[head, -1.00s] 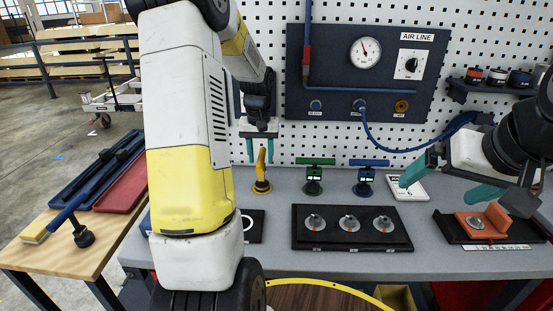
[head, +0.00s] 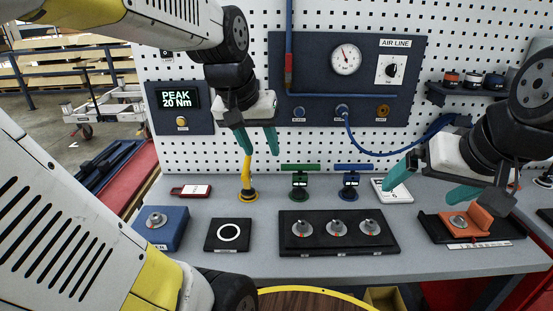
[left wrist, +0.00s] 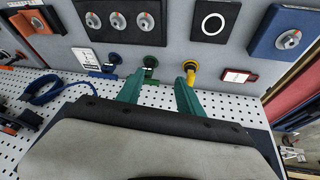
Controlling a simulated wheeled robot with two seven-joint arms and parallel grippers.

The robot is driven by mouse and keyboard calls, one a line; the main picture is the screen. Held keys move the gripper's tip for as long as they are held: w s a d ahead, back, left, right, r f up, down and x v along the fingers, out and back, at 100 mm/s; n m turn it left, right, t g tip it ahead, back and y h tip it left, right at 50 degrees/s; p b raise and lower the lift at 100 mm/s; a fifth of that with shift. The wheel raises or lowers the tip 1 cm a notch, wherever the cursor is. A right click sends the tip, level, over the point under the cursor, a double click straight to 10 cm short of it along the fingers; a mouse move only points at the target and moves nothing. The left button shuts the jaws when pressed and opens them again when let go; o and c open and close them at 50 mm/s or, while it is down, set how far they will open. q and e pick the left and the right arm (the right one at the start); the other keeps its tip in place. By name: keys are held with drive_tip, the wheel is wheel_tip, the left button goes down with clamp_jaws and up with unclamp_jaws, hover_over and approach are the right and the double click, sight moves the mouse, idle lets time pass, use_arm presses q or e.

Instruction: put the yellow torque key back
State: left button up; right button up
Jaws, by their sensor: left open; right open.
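The yellow torque key (head: 247,174) stands upright in a round stand with a yellow ring (head: 248,196) at the back of the bench. A green key (head: 300,181) and a blue key (head: 348,181) with crossbar handles stand in a row to its right. My left gripper (head: 257,152) is open and empty, pointing down just above the yellow key, whose top is near the left finger. In the left wrist view the yellow key (left wrist: 191,68) shows beyond one fingertip, not between the fingers. My right gripper (head: 424,182) is open and empty over the bench's right side.
A display (head: 177,99) reads PEAK 20 Nm. On the bench are a blue block (head: 161,240), a black pad with a white ring (head: 210,243), a black tray (head: 340,247) with three round fittings, an orange fixture (head: 478,218), a white card (head: 392,197) and a red-cased device (head: 190,191).

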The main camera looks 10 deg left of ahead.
use_arm(q)
drive_tip(key=s+d+m+t+h, duration=0.1)
drive_tip(key=s+d, duration=0.2)
drive_tip(key=s, duration=0.4)
drive_tip(key=shift+f, duration=0.3)
idle(0.7)
